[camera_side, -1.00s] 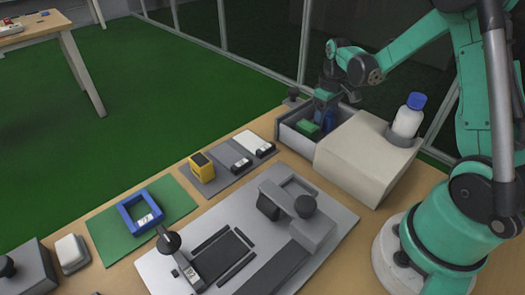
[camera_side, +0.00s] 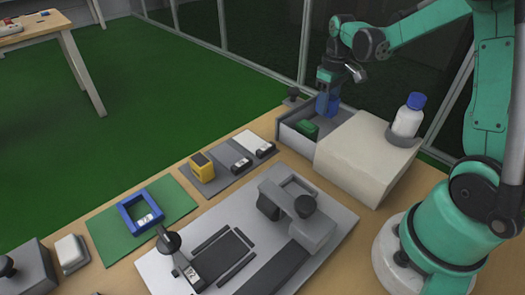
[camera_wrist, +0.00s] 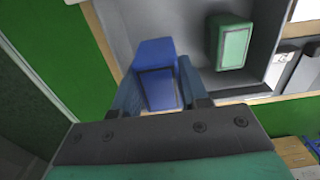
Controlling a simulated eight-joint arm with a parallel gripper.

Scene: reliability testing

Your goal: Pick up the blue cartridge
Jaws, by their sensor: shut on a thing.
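The blue cartridge (camera_side: 327,103) is held between the fingers of my gripper (camera_side: 328,92), above the grey open bin (camera_side: 290,135). It also shows in the wrist view as a blue block (camera_wrist: 156,62) between the two fingers (camera_wrist: 155,90). My gripper is shut on it. Its lower end is at about the height of the bin's rim in the side view; the exact gap cannot be told. A green cartridge (camera_side: 306,128) lies in the bin and shows in the wrist view (camera_wrist: 231,45), apart from the blue one.
A beige box (camera_side: 365,155) holding a white bottle with a blue cap (camera_side: 408,116) stands right of the bin. A yellow block (camera_side: 201,168) and black-and-white pieces (camera_side: 254,143) sit on a grey strip. A blue frame (camera_side: 141,212) lies on a green mat. A grey fixture plate (camera_side: 250,240) fills the front.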

